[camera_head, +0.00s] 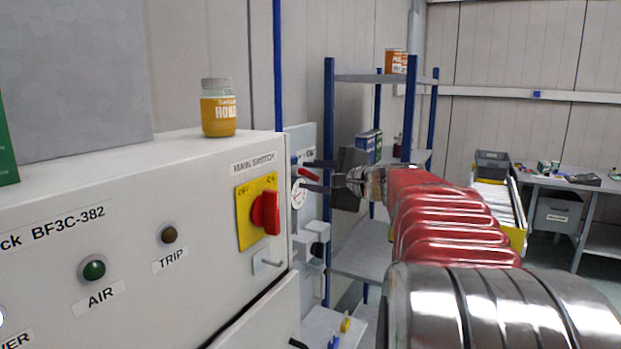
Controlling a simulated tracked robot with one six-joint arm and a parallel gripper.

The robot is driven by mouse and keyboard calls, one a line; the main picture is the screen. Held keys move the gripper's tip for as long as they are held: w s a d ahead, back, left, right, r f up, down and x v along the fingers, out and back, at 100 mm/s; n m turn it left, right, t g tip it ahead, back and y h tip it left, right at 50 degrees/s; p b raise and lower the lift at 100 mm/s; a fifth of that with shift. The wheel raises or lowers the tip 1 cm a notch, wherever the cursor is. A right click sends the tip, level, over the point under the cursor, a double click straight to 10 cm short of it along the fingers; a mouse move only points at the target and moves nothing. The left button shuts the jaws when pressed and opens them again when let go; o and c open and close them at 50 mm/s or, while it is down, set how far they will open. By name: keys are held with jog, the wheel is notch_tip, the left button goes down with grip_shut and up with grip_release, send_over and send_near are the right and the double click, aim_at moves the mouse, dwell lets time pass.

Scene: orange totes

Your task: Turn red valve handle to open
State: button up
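The red valve handle (308,174) is a small red lever on a grey panel (302,139), just past the right end of the white control cabinet. My gripper (306,175) reaches in from the right with its two dark fingers spread apart. One finger is above the red handle and one below it in the picture. I cannot tell whether either finger touches the handle. A round white gauge (298,193) sits just below the handle, partly behind the lower finger. My red and silver arm fills the lower right.
The white cabinet (140,185) on the left carries a red knob (265,213) on a yellow plate, lamps, and an orange-labelled jar (218,108) on top. A blue-post shelf (365,262) stands behind my gripper. A workbench (570,182) is at far right.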

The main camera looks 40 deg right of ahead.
jog(key=shift+r, duration=0.1)
jog(key=shift+s+r, duration=0.1)
jog(key=shift+s, duration=0.4)
jog(key=s+r, duration=0.1)
jog(key=s, duration=1.1)
jog(key=shift+s+d+r, duration=0.3)
jog(key=shift+d+r, duration=0.05)
